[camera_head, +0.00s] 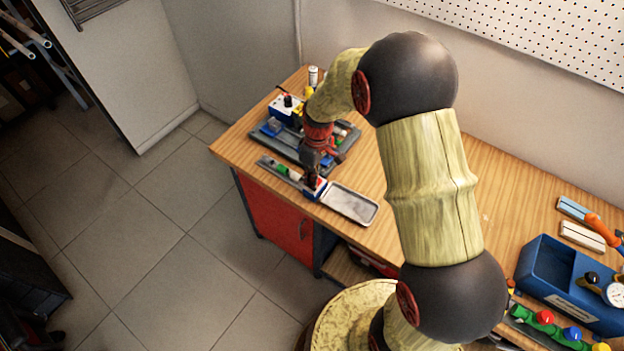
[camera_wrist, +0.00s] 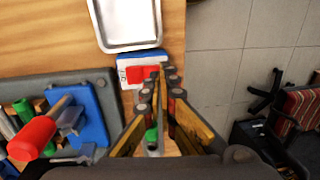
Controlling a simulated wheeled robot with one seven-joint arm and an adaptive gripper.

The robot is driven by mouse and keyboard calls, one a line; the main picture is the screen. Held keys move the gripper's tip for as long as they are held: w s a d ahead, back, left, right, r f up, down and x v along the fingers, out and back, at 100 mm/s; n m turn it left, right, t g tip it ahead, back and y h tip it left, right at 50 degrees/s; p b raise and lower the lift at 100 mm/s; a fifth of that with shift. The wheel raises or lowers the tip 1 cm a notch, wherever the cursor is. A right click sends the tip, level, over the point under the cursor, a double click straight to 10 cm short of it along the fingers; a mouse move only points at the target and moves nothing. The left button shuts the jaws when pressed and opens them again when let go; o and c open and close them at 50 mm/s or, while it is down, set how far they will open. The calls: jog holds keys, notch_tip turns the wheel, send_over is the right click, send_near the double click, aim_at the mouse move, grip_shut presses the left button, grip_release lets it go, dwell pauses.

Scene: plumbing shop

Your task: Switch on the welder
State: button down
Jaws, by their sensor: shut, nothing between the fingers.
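A small blue-and-white box with a red rocker-like part on top (camera_wrist: 140,72) lies at the table edge, and I take it for the welder's switch. In the head view the box (camera_head: 315,190) is partly hidden by my gripper (camera_head: 313,178). In the wrist view my gripper (camera_wrist: 167,76) is shut and empty, its fingertips at the right side of the red part. I cannot tell whether they touch it. Another blue-and-white box with a black knob (camera_head: 286,108) stands farther back on the grey tray (camera_head: 340,158).
A metal tray (camera_head: 350,204) lies right beside the switch box; it also shows in the wrist view (camera_wrist: 128,46). A red-headed tool (camera_wrist: 32,138) and blue parts (camera_wrist: 88,112) lie on the grey tray. A blue bin (camera_head: 545,265) stands at the right. The wooden bench top (camera_head: 500,190) is clear mid-way.

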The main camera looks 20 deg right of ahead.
jog(key=shift+s+a+f, duration=0.15)
jog(key=shift+s+f, duration=0.1)
jog(key=shift+f, duration=0.3)
jog(key=shift+w+r, duration=0.1)
jog(key=shift+w+d+r, duration=0.3)
jog(key=shift+w+d, duration=0.1)
jog(key=shift+d, duration=0.2)
jog(key=shift+a+r+p, duration=0.1)
jog(key=shift+r+p, duration=0.25)
jog(key=shift+r, duration=0.1)
notch_tip(320, 180, up, 13)
jog(key=s+a+p, duration=0.1)
jog(key=p, duration=0.1)
jog(key=shift+p, duration=0.35)
jog(key=shift+a, duration=0.1)
